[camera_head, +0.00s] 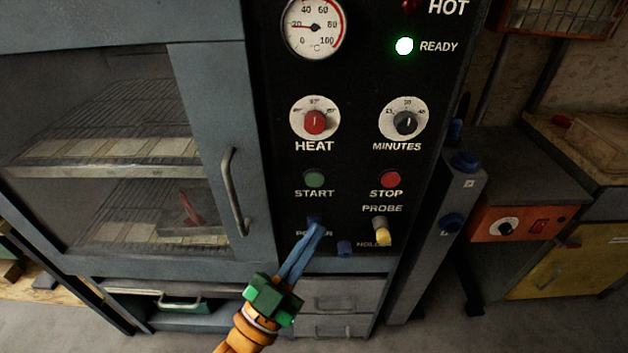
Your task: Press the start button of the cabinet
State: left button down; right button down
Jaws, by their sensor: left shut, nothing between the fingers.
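The cabinet (223,90) has a black control panel on its right side. The green start button (314,179) sits on this panel above its START label, with the red stop button (391,179) to its right. My left gripper (316,226), with blue fingers and a green body, reaches up from below. Its fingers are shut and empty. In the picture the tips lie below the start button, over the partly hidden POWER label. The start button is uncovered. How far the tips are from the panel is hard to tell. My right gripper is not in view.
The red heat knob (315,122) and black minutes knob (404,123) sit above the buttons. A yellow-tipped probe (382,232) sticks out at the lower right. The green ready lamp (404,46) is lit. A door handle (233,192) stands left of the panel.

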pick_arm(q)
jog(key=b, duration=0.4)
send_near(322, 177)
jog(key=w+d+r, duration=0.1)
jog(key=d+r, duration=0.1)
jog(key=d, duration=0.1)
jog(key=shift+w+d+r, duration=0.1)
jog(key=shift+w+r, duration=0.1)
jog(key=shift+w, duration=0.25)
jog(key=shift+w+d+r, duration=0.1)
jog(key=shift+w+r, duration=0.15)
jog(key=shift+w, duration=0.15)
jog(key=shift+w+b, duration=0.15)
jog(key=shift+b, duration=0.25)
dwell(0.6)
jog(key=shift+w, duration=0.3)
jog(key=shift+w+b, duration=0.3)
jog(key=shift+b, duration=0.05)
dwell(0.5)
dwell(0.4)
jog(key=shift+s+p, duration=0.6)
jog(key=shift+s, duration=0.15)
